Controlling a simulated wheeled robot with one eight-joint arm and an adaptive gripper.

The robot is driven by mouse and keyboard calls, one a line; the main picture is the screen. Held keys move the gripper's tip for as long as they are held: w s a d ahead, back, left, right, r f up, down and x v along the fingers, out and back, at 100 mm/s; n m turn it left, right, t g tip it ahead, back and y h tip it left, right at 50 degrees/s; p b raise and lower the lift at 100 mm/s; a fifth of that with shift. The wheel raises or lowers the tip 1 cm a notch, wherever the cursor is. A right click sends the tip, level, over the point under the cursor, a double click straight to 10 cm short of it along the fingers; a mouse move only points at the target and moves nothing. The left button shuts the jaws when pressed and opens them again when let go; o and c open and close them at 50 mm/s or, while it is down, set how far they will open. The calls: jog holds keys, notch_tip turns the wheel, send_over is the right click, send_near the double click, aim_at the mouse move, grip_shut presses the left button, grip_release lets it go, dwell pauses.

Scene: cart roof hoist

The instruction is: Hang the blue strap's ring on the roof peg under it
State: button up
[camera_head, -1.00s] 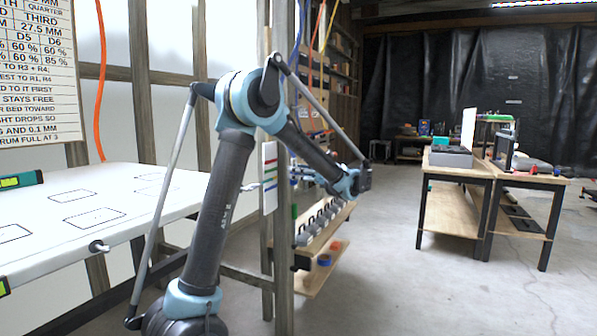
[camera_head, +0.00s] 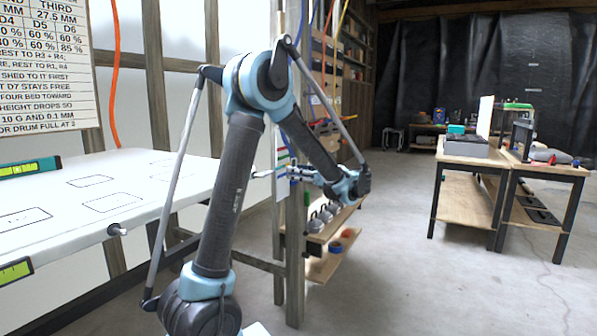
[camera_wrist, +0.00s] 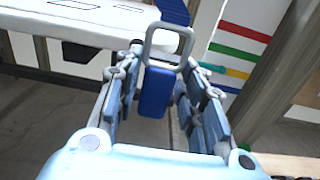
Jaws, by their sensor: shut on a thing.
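In the wrist view the blue strap (camera_wrist: 172,12) comes down from the top edge to a grey rounded ring (camera_wrist: 168,45). A blue tab (camera_wrist: 155,92) hangs below the ring, between the fingers of my gripper (camera_wrist: 163,70). The gripper is shut on this tab, with the ring just beyond the fingertips. In the head view my gripper (camera_head: 283,173) points left near a wooden post, and the ring is too small to make out. The white roof (camera_head: 160,200) lies to its left. A short peg (camera_head: 118,229) sticks out from the roof's front edge.
A card with coloured stripes (camera_wrist: 240,45) stands right beside the gripper. A wooden post (camera_head: 295,235) and a low shelf (camera_head: 330,262) are close by. Green levels (camera_head: 30,168) lie on the roof. Open floor stretches right to wooden tables (camera_head: 465,195).

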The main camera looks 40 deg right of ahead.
jog(key=w+a+f, duration=0.6)
jog(key=w+a, duration=0.3)
jog(key=w, duration=0.2)
jog(key=shift+f, duration=0.25)
dwell(1.3)
dwell(0.5)
jog(key=o, duration=1.2)
jog(key=shift+c, duration=0.2)
jog(key=v, duration=1.1)
jog(key=shift+s+d, duration=0.15)
jog(key=shift+s, duration=0.25)
